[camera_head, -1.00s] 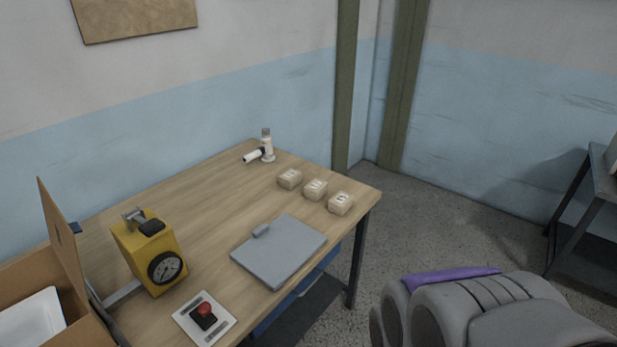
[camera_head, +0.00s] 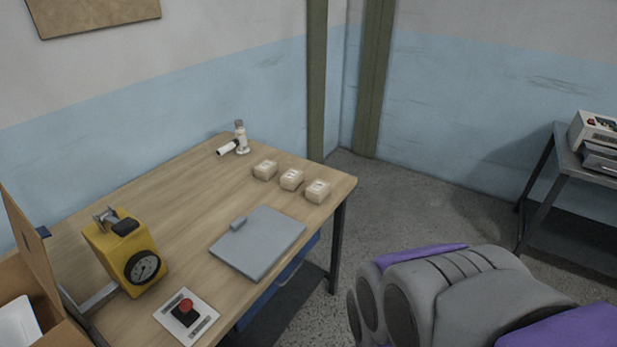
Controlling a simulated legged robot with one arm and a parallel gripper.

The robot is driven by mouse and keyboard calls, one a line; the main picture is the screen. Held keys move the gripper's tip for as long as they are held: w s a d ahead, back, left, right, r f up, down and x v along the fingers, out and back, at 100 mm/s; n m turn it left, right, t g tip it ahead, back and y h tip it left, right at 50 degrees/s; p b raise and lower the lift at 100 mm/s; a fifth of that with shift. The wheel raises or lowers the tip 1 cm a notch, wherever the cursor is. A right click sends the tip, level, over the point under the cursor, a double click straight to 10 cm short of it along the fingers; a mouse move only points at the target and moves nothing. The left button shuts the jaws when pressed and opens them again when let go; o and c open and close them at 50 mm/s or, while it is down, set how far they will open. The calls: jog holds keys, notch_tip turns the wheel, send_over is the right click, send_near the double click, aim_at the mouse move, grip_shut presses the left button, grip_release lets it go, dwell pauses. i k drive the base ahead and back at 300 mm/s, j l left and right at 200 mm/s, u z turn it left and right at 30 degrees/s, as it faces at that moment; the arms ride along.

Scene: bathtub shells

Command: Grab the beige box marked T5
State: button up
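A grey and purple part of my own body fills the lower right. My gripper is not in view.
The wooden table (camera_head: 190,200) also holds a grey flat case (camera_head: 262,243), a yellow device with a dial (camera_head: 125,250), a red button panel (camera_head: 187,315), a white microscope-like item (camera_head: 240,140) and a cardboard box (camera_head: 30,260). A metal table (camera_head: 575,165) stands right. Floor between is clear.

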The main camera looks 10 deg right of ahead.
aim_at(315, 193)
jog(key=i+l+z, duration=0.25)
jog(key=i+l, duration=0.55)
